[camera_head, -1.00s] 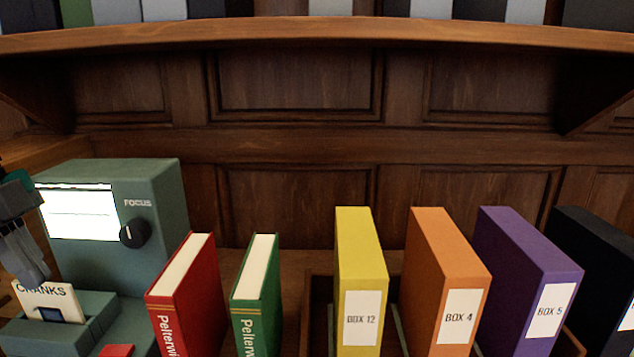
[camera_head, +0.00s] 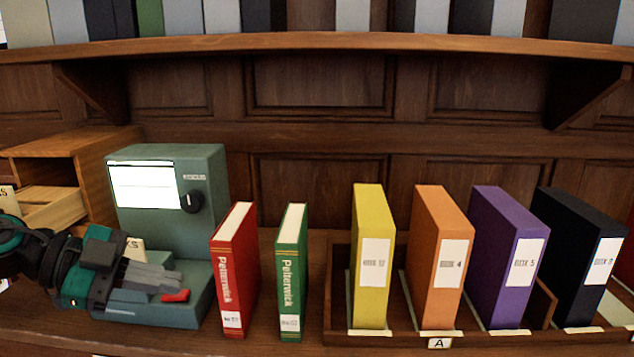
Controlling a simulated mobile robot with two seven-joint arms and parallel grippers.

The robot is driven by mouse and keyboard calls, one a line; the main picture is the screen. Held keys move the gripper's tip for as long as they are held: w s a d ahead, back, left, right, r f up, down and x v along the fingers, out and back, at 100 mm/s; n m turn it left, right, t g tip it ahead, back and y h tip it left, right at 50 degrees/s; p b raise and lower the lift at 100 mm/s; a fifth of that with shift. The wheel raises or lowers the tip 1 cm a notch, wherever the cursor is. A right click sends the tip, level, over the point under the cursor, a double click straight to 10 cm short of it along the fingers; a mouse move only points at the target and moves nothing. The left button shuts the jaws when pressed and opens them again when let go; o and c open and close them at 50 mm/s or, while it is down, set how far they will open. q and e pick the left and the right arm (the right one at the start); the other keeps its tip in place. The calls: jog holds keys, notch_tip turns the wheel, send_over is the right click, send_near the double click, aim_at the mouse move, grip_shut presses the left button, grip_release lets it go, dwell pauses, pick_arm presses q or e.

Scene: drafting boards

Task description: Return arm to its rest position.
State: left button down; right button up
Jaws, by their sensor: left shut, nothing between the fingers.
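My left gripper (camera_head: 160,279) comes in from the left edge, black and teal with grey fingers pointing right. Its fingers are shut with nothing between them. It is in front of the green reader (camera_head: 150,215), over its lower base in the picture; I cannot tell whether it touches. The reader has a lit screen (camera_head: 143,186), a black focus knob (camera_head: 192,201) and a red piece (camera_head: 176,296) on its base. A cream card (camera_head: 135,246) with letters shows partly behind the gripper. My right gripper is not in view.
A red book (camera_head: 236,268) and a green book (camera_head: 291,270) stand right of the reader. Yellow, orange, purple and black boxes stand in a wooden rack (camera_head: 398,336) labelled A. A wooden drawer unit (camera_head: 105,165) is at left. A shelf (camera_head: 330,42) runs above.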

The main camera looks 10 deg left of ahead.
pick_arm(q)
notch_tip(320, 180, down, 14)
jog(key=a+n+t+y, duration=0.2)
jog(key=n+t+y, duration=0.6)
jog(key=n+y, duration=0.6)
jog(key=s+d+f+n+g+h, duration=0.1)
jog(key=s+d+f+g, duration=0.4)
jog(key=s, duration=0.4)
jog(key=s+d+f+n+g+h, duration=0.1)
jog(key=s+d+f+g+h, duration=0.1)
jog(key=s+d+f+g, duration=0.5)
jog(key=w+f+t+h, duration=0.1)
jog(key=w+f+t, duration=0.4)
jog(key=f+t, duration=0.3)
jog(key=shift+f+t+h, duration=0.15)
jog(key=shift+t+h, duration=0.15)
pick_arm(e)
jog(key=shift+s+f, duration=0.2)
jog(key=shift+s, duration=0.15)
